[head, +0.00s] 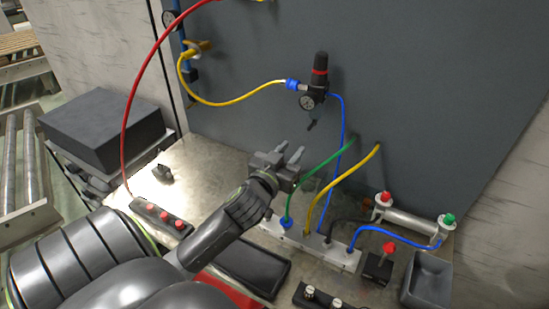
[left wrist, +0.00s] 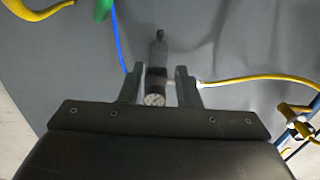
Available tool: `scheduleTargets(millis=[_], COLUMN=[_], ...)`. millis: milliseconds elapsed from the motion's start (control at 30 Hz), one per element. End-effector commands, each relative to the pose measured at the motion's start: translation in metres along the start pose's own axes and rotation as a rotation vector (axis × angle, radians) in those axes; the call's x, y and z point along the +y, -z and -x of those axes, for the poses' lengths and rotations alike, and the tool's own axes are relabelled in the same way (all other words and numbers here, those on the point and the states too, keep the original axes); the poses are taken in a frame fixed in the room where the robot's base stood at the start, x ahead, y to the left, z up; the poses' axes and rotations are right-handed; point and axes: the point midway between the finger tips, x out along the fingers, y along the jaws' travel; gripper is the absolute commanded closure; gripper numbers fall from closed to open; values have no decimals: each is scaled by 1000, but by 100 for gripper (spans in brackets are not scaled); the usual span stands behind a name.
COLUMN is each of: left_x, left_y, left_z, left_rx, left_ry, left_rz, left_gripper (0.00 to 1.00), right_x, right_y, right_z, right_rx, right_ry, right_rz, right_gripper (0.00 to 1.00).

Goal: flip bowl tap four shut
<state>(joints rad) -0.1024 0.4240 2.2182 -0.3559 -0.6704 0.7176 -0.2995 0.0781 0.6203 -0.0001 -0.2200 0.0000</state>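A black filter-regulator (head: 320,75) with a red band and a round gauge hangs on the grey panel. A small dark piece (head: 311,125), perhaps the bowl tap, shows below it; its setting is too small to tell. My left gripper (head: 292,152) is open and empty, below and in front of the regulator, apart from it. In the left wrist view the regulator (left wrist: 157,62) appears upside down between the open fingers, beyond them, its gauge (left wrist: 155,100) partly low between them. My right gripper is not in view.
A yellow hose (head: 235,102) runs left from the regulator to a brass-coloured valve (head: 200,47). A blue hose (head: 344,125) drops on its right. Green (head: 325,165) and yellow (head: 340,183) hoses rise from a manifold (head: 310,243). A red-button box (head: 160,217) lies left.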

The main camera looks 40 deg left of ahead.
Motion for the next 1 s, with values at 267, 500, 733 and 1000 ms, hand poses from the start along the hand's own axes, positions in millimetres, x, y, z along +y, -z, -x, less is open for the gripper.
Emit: scheduleTargets(millis=[267,500,733,1000], left_x=[0,0,0,0], left_y=[-2,-1,0,0], left_z=[53,74,76,76], left_rx=[-1,0,0,0], left_ry=[0,0,1,0], left_rz=[0,0,0,0], left_gripper=[70,70,70,70], right_x=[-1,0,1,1], right_y=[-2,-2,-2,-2], right_z=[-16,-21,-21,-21], right_rx=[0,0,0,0], right_ry=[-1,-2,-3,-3], right_rz=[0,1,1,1], right_gripper=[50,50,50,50])
